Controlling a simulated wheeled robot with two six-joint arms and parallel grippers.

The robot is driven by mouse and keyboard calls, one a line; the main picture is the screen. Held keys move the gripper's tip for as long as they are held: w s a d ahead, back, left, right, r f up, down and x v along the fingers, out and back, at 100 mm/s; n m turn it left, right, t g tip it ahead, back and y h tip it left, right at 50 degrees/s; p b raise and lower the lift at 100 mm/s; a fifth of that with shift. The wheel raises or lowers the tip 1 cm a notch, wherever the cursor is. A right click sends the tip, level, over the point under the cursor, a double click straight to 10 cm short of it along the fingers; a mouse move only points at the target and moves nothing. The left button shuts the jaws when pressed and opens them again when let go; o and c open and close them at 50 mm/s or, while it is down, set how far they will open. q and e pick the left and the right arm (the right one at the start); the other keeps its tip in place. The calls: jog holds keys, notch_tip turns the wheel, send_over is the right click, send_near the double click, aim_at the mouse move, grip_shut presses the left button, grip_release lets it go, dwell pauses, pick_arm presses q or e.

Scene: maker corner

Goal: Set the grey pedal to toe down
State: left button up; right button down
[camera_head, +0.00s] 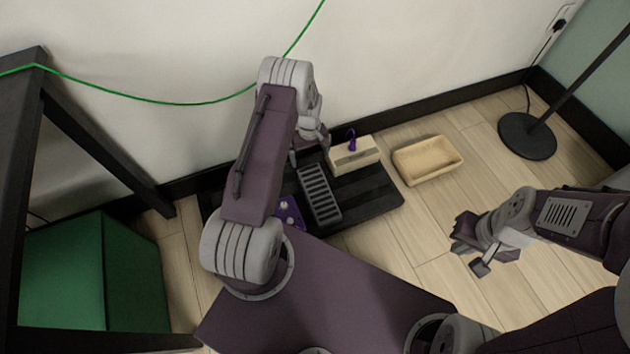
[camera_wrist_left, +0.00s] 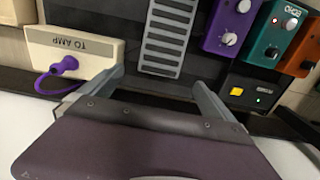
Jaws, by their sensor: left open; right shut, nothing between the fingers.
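The grey pedal (camera_head: 319,195), a long ribbed treadle, sits on a black board (camera_head: 372,196) on the floor by the wall. I cannot tell which way it tilts. In the left wrist view the pedal (camera_wrist_left: 168,38) runs up from between the fingers' line, its near end just beyond the tips. My left gripper (camera_wrist_left: 160,82) is open and empty at the pedal's wall-side end, with no contact visible. In the head view my left arm partly hides this gripper and the board. My right gripper (camera_head: 472,252) is shut and empty above the floor, right of the board.
A cream "TO AMP" box (camera_head: 354,155) with a purple plug stands beside the pedal. Purple (camera_wrist_left: 232,28), teal (camera_wrist_left: 272,35) and orange pedals and a small black switch box (camera_wrist_left: 248,92) stand on the other side. An empty tray (camera_head: 428,160) and a stand base (camera_head: 527,136) are further right.

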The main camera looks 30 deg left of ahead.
aim_at(310, 172)
pick_arm(q)
jog(key=shift+a+f, duration=0.1)
jog(key=shift+f, duration=0.1)
pick_arm(e)
jog(key=shift+f, duration=0.2)
pick_arm(q)
notch_tip(310, 172, down, 9)
jog(key=b, duration=0.6)
jog(key=shift+f+b, duration=0.1)
jog(key=shift+b, duration=0.3)
pick_arm(e)
notch_tip(310, 172, down, 7)
jog(key=shift+r, duration=0.1)
